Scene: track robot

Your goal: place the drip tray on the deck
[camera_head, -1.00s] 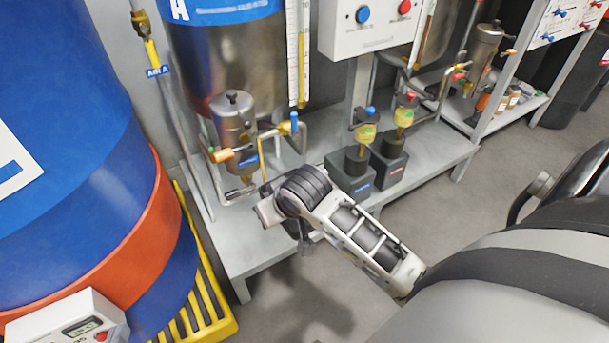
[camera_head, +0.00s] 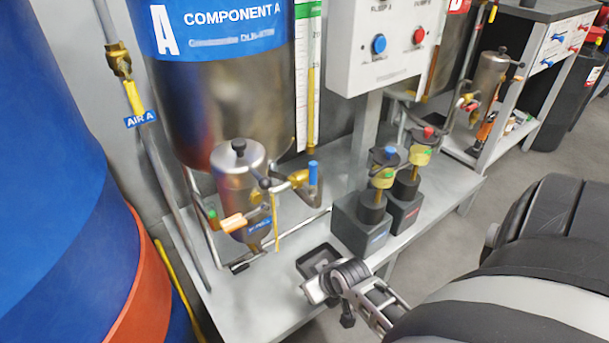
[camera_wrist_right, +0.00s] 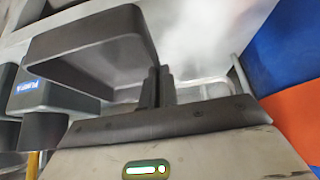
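The drip tray (camera_head: 318,254) is a small dark open square tray. In the head view it is over the grey deck (camera_head: 260,300), in front of the black pump blocks; I cannot tell whether it touches the deck. My right gripper (camera_head: 316,284) is at its near side. In the right wrist view the tray (camera_wrist_right: 95,38) fills the upper left, tilted in the picture. The two dark fingers (camera_wrist_right: 158,88) are close together at its wall and appear shut on it. My left gripper is out of view.
A steel filter pot (camera_head: 238,180) with valves and pipes stands behind the tray to the left. Black pump blocks (camera_head: 362,225) stand to its right. A blue and orange drum (camera_head: 60,200) fills the left. The deck's front left part is bare.

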